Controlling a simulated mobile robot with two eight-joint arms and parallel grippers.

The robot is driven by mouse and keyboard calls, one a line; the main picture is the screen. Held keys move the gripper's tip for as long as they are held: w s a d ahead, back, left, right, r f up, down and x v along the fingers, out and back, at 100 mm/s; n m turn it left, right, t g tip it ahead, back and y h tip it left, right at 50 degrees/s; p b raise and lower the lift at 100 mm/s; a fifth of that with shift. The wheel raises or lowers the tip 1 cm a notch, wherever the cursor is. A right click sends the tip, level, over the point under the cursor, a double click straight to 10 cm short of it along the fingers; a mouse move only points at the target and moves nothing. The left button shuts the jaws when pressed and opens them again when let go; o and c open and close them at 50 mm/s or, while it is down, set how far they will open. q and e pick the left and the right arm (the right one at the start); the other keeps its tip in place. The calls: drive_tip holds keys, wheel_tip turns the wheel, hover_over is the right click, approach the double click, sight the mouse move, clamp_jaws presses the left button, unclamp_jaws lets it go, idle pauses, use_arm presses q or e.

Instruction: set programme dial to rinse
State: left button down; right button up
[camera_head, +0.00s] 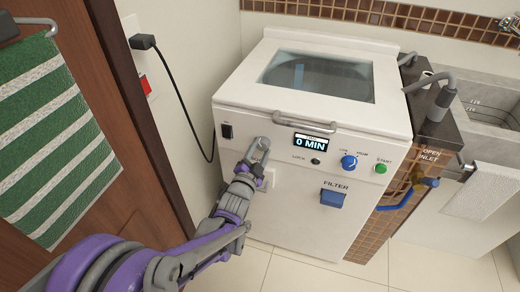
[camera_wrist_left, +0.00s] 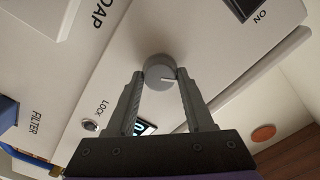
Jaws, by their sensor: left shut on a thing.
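The white washing machine (camera_head: 300,215) stands ahead with its controls on the front panel. My left gripper (camera_head: 262,145) is at the panel's left part. It is shut on a round grey dial (camera_wrist_left: 158,67), with one fingertip on each side in the left wrist view. A pale pointer line on the dial points to the right in that view. I cannot read any programme labels around it. In the head view my gripper mostly hides this dial. The display (camera_head: 311,142) reads 0 MIN. My right gripper is not in view.
Right of the display are a blue dial (camera_head: 349,162) and a green start button (camera_head: 380,168). The lock button (camera_head: 316,161) and blue filter handle (camera_head: 332,198) are below. A black switch (camera_head: 227,131) is left of my gripper. A grey lid handle (camera_head: 304,122) sticks out above.

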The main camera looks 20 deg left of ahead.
use_arm(q)
drive_tip(key=shift+m, duration=0.3)
drive_tip(key=shift+c, duration=1.4)
unclamp_jaws()
drive_tip(key=s+p, duration=0.1)
drive_tip(key=s, duration=0.9)
drive_tip(key=shift+s+a, duration=0.2)
drive_tip(key=shift+s, duration=0.2)
